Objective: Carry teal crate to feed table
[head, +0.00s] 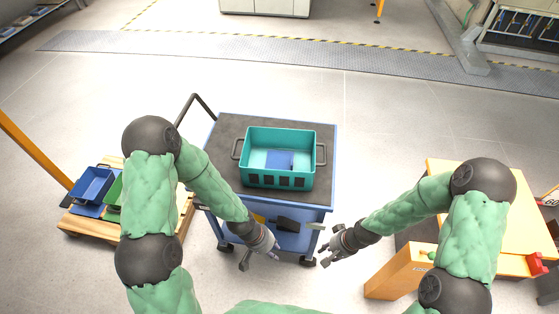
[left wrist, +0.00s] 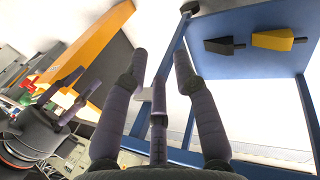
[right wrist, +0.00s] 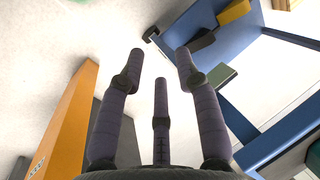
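The teal crate (head: 265,180) stands upright on the dark top of a blue cart (head: 322,192) in the head view. It has a dark handle at each end and a blue item (head: 279,160) inside. My left gripper (head: 272,254) is in front of the cart, below its top and apart from the crate; its fingers are spread and empty in the left wrist view (left wrist: 158,75). My right gripper (head: 325,254) is at the cart's front right, also spread and empty in the right wrist view (right wrist: 160,70). I cannot tell which surface is the feed table.
A pallet (head: 82,224) at left holds a blue bin (head: 91,185) and a green one, partly hidden by my arm. A wooden-topped table (head: 440,172) with orange panels stands at right. The cart's push handle (head: 196,98) rises at its back left. Floor behind the cart is clear.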

